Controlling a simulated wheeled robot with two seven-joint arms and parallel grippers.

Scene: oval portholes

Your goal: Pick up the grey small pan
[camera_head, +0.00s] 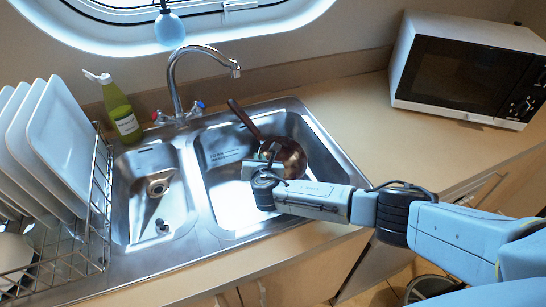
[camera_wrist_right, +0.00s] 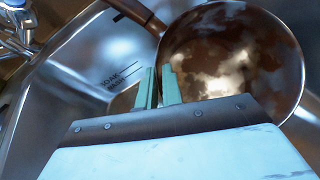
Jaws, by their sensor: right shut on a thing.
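A small pan (camera_head: 292,157) with a shiny, brownish, reflective inside is in the large right basin of the sink. Its handle (camera_head: 243,117) points up and to the left, across the basin's back edge. My right gripper (camera_head: 270,155) reaches in from the right and is shut on the pan at the left side of its bowl. In the right wrist view the two greenish fingers (camera_wrist_right: 158,86) are close together at the pan's rim near the handle, and the bowl (camera_wrist_right: 235,55) fills the upper right. My left gripper is not in view.
The steel sink (camera_head: 334,162) has a smaller left basin and a tap (camera_head: 175,75) behind it. A dish rack (camera_head: 97,215) with white plates and a green bottle (camera_head: 121,108) stand left. A white microwave (camera_head: 466,68) stands right. The counter between sink and microwave is clear.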

